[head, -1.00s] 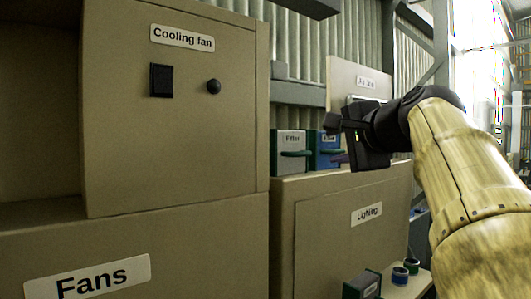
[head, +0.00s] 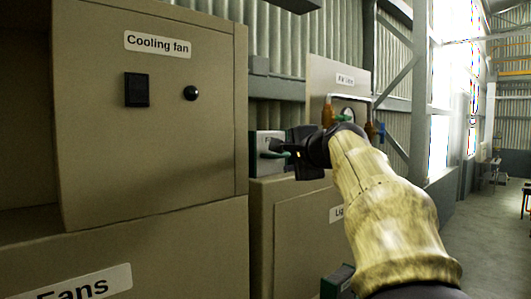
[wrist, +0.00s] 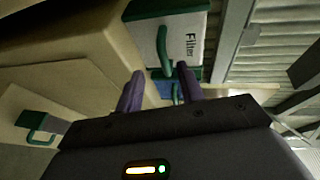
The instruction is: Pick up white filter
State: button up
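The white filter (head: 262,143) is a box on top of the beige cabinet, partly hidden behind my gripper in the head view. In the wrist view the white filter (wrist: 192,42) has green edges, a "Filter" label and a green handle (wrist: 162,50). My gripper (wrist: 160,82) is open, its two purple fingers apart and pointing toward the handle. The handle appears just beyond the fingertips, roughly in line with the gap, with nothing held. In the head view my gripper (head: 284,150) is at the filter's right front.
A blue box (wrist: 165,73) sits right beside the filter, close to the fingers. The beige Cooling fan cabinet (head: 150,130) stands at the left. A pipe with valves and a gauge (head: 348,112) is behind my arm. Another green-handled box (wrist: 45,122) is lower down.

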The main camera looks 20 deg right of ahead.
aim_at(262, 162)
jog(key=p+x, duration=0.2)
jog(key=x, duration=0.1)
jog(key=p+x, duration=0.1)
jog(key=x, duration=0.1)
jog(key=shift+w+d+r, duration=0.25)
dwell(0.3)
grip_shut()
